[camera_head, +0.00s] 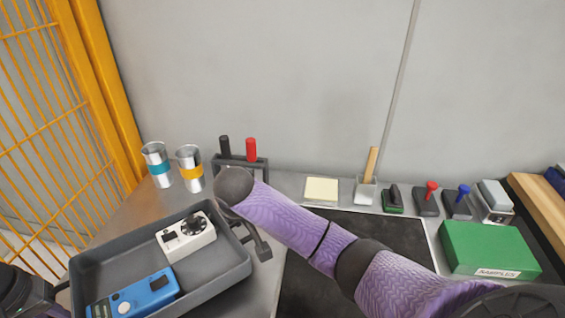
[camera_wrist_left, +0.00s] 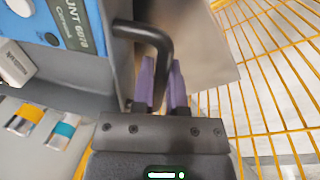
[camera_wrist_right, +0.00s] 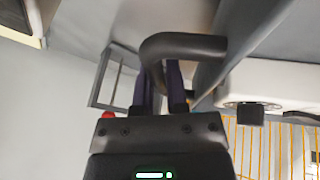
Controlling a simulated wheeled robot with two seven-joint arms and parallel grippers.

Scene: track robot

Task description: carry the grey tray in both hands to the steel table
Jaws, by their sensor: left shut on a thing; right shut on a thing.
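The grey tray (camera_head: 215,213) is at the lower left of the head view. It holds a white device with a black dial (camera_head: 186,236) and a blue meter (camera_head: 134,295). My left gripper (camera_wrist_left: 164,85) is shut on the tray's dark left handle (camera_wrist_left: 150,34). My right gripper (camera_wrist_right: 160,85) is shut on the right handle (camera_wrist_right: 185,46); its arm crosses the head view. The grey metal table top (camera_head: 128,218) shows behind and beside the tray. I cannot tell whether the tray touches it.
Two metal cups with blue (camera_head: 157,165) and yellow (camera_head: 190,169) bands stand behind the tray. A rack with black and red handles (camera_head: 251,150) is beside them. A dark mat (camera_head: 375,232), a green box (camera_head: 488,249) and small tools lie right. A yellow fence (camera_head: 35,130) stands left.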

